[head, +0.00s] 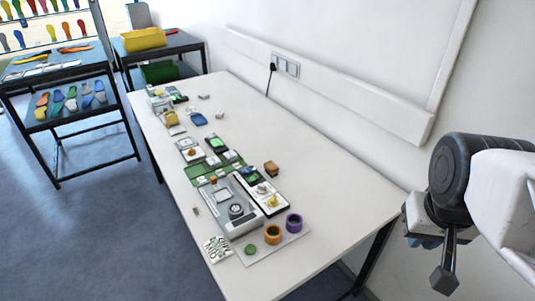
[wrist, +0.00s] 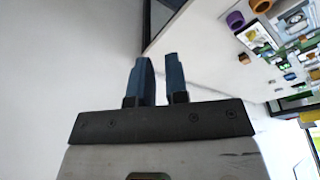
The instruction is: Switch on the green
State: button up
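Several green things lie on the white table (head: 330,185). A small green disc (head: 250,249) sits on a pale plate at the near end, left of an orange ring (head: 272,234) and a purple ring (head: 294,223). A device with a green face (head: 248,175) lies behind the grey machine (head: 232,207). Another green-faced device (head: 216,144) lies farther back. I cannot tell which of these is a switch. My gripper (wrist: 160,75) has two blue fingers, apart with nothing between them. It is off the table's right side, away from these things.
A green mat (head: 203,174) lies mid-table among small devices. A wall outlet with a black plug (head: 272,67) is above the table. Racks (head: 62,72) with coloured insoles and a yellow bin (head: 144,39) stand at the back left. The table's right side is clear.

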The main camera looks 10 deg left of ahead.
jog(key=shift+w+a+r, duration=0.1)
jog(key=shift+w+a, duration=0.1)
jog(key=shift+w, duration=0.25)
grip_shut()
jog(key=w+a+f+n, duration=0.1)
jog(key=w+a+n, duration=0.1)
jog(key=w+a, duration=0.7)
jog(key=w+a+n, duration=0.3)
jog(key=w+a, duration=0.2)
jog(key=w, duration=0.8)
jog(key=w+a+f+n, duration=0.1)
jog(key=w+a+f, duration=0.3)
jog(key=a, duration=0.4)
jog(key=w+a+f+n+y, duration=0.1)
jog(key=w+a+f, duration=0.3)
jog(key=w+a, duration=0.2)
jog(key=w+a+f+n, duration=0.2)
jog(key=w+a+f, duration=0.2)
jog(key=a, duration=0.6)
jog(key=shift+w+f+y, duration=0.3)
jog(key=shift+w+y, duration=0.1)
jog(key=shift+w, duration=0.3)
jog(key=shift+f, duration=0.1)
send_over(255, 174)
jog(key=s, duration=0.1)
jog(key=f, duration=1.1)
jog(key=shift+s+d, duration=0.1)
jog(key=shift+d, duration=0.1)
jog(key=shift+d+f, duration=0.15)
jog(key=shift+f, duration=1)
